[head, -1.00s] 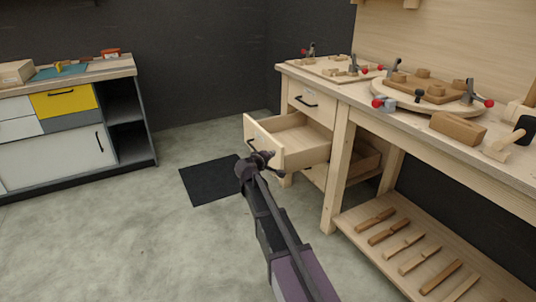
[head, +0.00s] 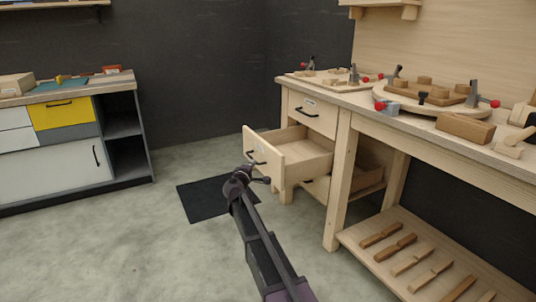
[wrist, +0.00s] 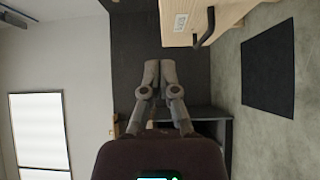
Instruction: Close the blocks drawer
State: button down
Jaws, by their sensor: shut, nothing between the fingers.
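A pale wooden drawer (head: 281,160) stands pulled out from the left end of the workbench, its inside mostly bare in the head view. Its front has a dark handle (head: 256,158). In the wrist view a wooden front (wrist: 230,12) with a small label (wrist: 181,22) and a dark handle (wrist: 206,28) shows at the upper right; I cannot read the label. My gripper (head: 266,181) is just below the handle in the head picture, by the drawer front. Its fingers (wrist: 160,66) are together and empty in the wrist view. I cannot tell whether they touch the drawer.
A shut drawer (head: 311,113) is above the open one, with another drawer front (head: 316,188) below. The workbench (head: 440,130) carries clamps and wooden parts; its low shelf (head: 365,245) holds several tools. A black mat (head: 205,200) lies on open floor. A cabinet (head: 60,155) stands left.

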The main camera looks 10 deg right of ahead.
jog(key=shift+w, duration=0.1)
send_near(270, 148)
jog(key=w, duration=0.4)
jog(key=shift+w+d+r, duration=0.1)
jog(key=shift+w+d, duration=0.1)
jog(key=shift+d, duration=0.25)
jog(key=shift+w+d+r, duration=0.1)
jog(key=shift+w+d, duration=0.15)
jog(key=shift+d, duration=0.25)
jog(key=shift+w+d, duration=0.2)
jog(key=shift+d, duration=0.5)
jog(key=shift+w, duration=0.15)
